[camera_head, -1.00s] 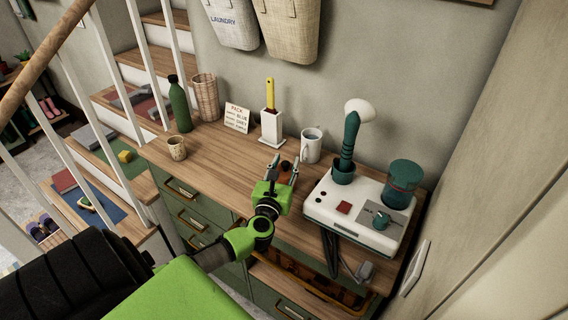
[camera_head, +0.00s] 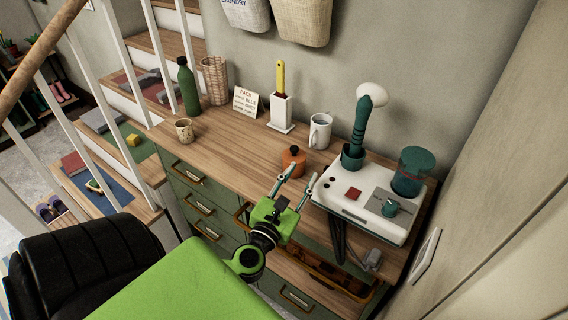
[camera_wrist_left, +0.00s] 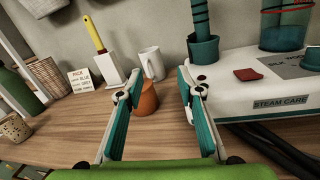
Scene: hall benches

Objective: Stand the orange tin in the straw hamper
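The orange tin (camera_head: 293,162) stands upright on the wooden top, left of the white appliance. In the left wrist view the tin (camera_wrist_left: 147,98) shows beyond the fingers, partly hidden by the left-hand one. My left gripper (camera_head: 298,178) is open and empty on the near side of the tin, fingers pointing at it. It is open in the left wrist view (camera_wrist_left: 160,94) too. A straw-coloured woven hamper (camera_head: 303,22) hangs on the wall behind, cut by the top edge. My right gripper is not in view.
A laundry-marked hamper (camera_head: 247,14) hangs beside it. A wicker vessel (camera_head: 214,82), green bottle (camera_head: 188,88), patterned cup (camera_head: 184,131), card (camera_head: 246,101), yellow-handled brush holder (camera_head: 281,112) and white mug (camera_head: 320,131) stand on the top. The appliance (camera_head: 345,195) closes off the right. The front left is clear.

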